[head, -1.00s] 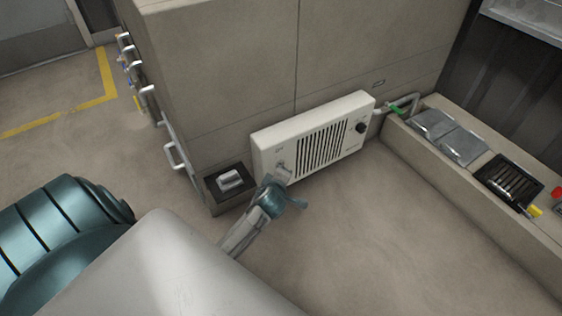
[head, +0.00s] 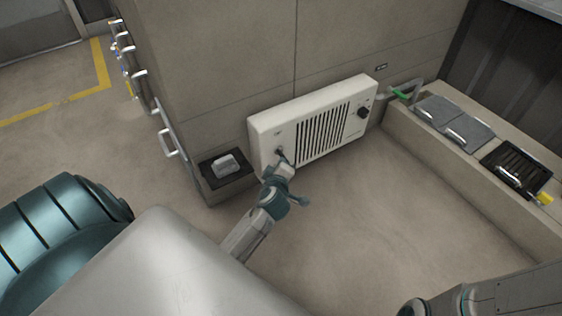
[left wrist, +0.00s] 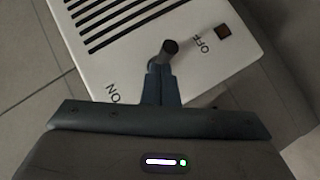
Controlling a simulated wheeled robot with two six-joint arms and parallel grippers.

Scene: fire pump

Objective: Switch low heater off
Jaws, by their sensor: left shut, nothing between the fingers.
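The low heater (head: 270,124) is a cream box with a slatted grille, low on the wall. Its dark toggle switch (left wrist: 168,48) sits at the heater's left end, between the OFF label (left wrist: 203,45) and the ON label (left wrist: 113,97). In the left wrist view the lever's tip appears to lean toward OFF. A small square amber lamp (left wrist: 224,31) beside OFF looks dark. My left gripper (left wrist: 160,84) is shut and empty, its fingertips right at the lever's ON side; I cannot tell whether they touch. The fingers hide the lever's base partly. My right gripper is out of view.
A black knob (head: 363,112) is at the heater's right end. A dark box with a grey block (head: 226,163) stands left of the heater. A ledge with grey panels (head: 440,110) runs along the right. The floor before the heater is clear.

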